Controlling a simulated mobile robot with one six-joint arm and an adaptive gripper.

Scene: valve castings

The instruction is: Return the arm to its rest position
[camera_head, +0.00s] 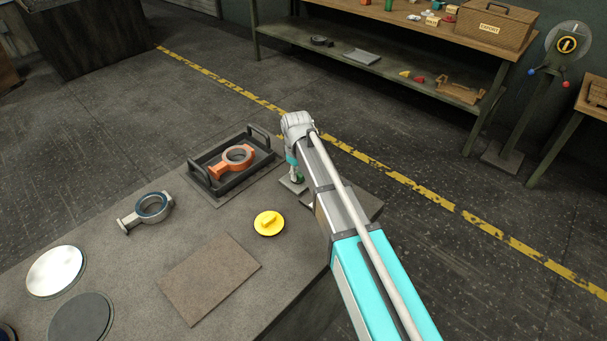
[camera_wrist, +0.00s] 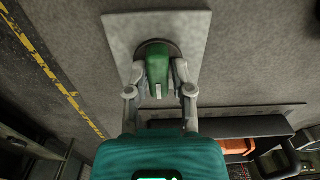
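My arm reaches out over the far right corner of the grey bench, with my gripper (camera_head: 293,173) pointing down there, partly hidden by the arm. In the wrist view my gripper (camera_wrist: 159,72) has its two fingers on either side of a green piece (camera_wrist: 157,66). The green piece stands over a dark round spot on a pale square plate (camera_wrist: 121,32). In the head view the plate (camera_head: 289,186) lies at the bench edge, partly hidden. I cannot tell whether the fingers touch the green piece.
A dark tray (camera_head: 199,175) with raised handles holds an orange valve body (camera_head: 233,158), just left of my gripper. A grey valve body (camera_head: 151,207), a yellow knobbed disc (camera_head: 268,222), a brown mat (camera_head: 208,277) and round discs lie on the bench. A wooden workbench (camera_head: 420,22) stands behind.

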